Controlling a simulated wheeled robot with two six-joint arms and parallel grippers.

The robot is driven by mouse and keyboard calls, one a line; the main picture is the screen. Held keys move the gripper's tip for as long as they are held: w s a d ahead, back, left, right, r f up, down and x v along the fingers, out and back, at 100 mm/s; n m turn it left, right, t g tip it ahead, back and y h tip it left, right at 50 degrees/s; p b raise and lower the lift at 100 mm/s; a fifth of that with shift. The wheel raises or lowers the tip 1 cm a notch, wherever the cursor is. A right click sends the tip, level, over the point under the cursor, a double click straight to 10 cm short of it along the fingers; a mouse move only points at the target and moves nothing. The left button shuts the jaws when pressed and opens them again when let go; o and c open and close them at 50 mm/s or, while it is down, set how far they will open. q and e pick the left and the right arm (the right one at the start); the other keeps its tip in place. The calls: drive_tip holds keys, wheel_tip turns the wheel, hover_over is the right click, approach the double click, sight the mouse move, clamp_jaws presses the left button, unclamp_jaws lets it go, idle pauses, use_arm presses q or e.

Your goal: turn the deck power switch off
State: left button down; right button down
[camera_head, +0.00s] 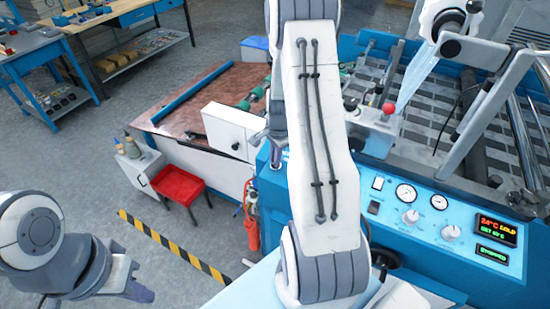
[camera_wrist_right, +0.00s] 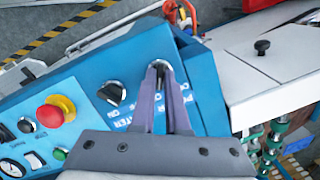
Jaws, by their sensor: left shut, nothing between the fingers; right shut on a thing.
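In the right wrist view, my right gripper (camera_wrist_right: 160,72) is shut on a rotary switch on the blue deck panel (camera_wrist_right: 85,72). The fingers hide most of this switch; a pale ring (camera_wrist_right: 162,66) shows around it. White lettering lies beside the fingers, partly covered, and I cannot read it fully. A second black rotary knob (camera_wrist_right: 112,93) sits just left of the fingers, untouched. In the head view, my right gripper (camera_head: 277,155) shows partly behind my arm, at the machine's left end. My left gripper (camera_head: 146,294) is shut and empty at the lower left, over the floor.
A red emergency button (camera_wrist_right: 50,116) on a yellow base and a gauge (camera_wrist_right: 12,167) sit left on the panel. The gauge panel (camera_head: 425,215) is at right.

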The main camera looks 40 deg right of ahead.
drive_tip(key=n, duration=0.2)
drive_tip(key=shift+f+n+g, duration=0.1)
drive_tip(key=shift+n+g, duration=0.2)
drive_tip(key=n, duration=0.2)
drive_tip(key=shift+a+n+g, duration=0.1)
drive_tip(key=shift+n+g, duration=0.2)
drive_tip(key=shift+n, duration=0.1)
drive_tip(key=n, duration=0.6)
drive_tip(key=shift+f+g+h, duration=0.1)
drive_tip(key=shift+g+h, duration=0.2)
drive_tip(key=shift+g, duration=0.1)
drive_tip(key=c, duration=0.9)
unclamp_jaws()
drive_tip(key=shift+a, duration=0.1)
